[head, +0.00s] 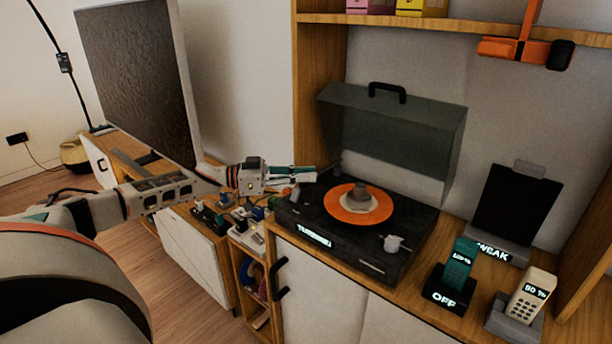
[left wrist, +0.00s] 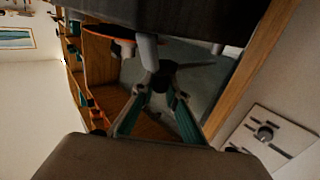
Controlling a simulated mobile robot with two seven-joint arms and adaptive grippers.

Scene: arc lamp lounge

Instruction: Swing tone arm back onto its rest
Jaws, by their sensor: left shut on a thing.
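The black turntable (head: 300,222) stands on the wooden cabinet, with an orange record (head: 340,212) and a grey centre piece on it. Its smoky lid (head: 400,125) is raised at the back. A small pale knob-like part (head: 395,244) sits near its front right. My left gripper (head: 314,174) reaches in from the left to the turntable's back left corner. In the left wrist view its green fingers (left wrist: 158,92) are shut on a slim dark part, apparently the tone arm (left wrist: 180,67); a pale post (left wrist: 148,52) stands beside it. The full tone arm is not clear in the head view. My right gripper is out of view.
Handsets on stands, one teal (head: 460,262) and one cream (head: 530,295), stand right of the turntable, before a dark panel (head: 505,205). Small items crowd the low unit (head: 205,215) at left.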

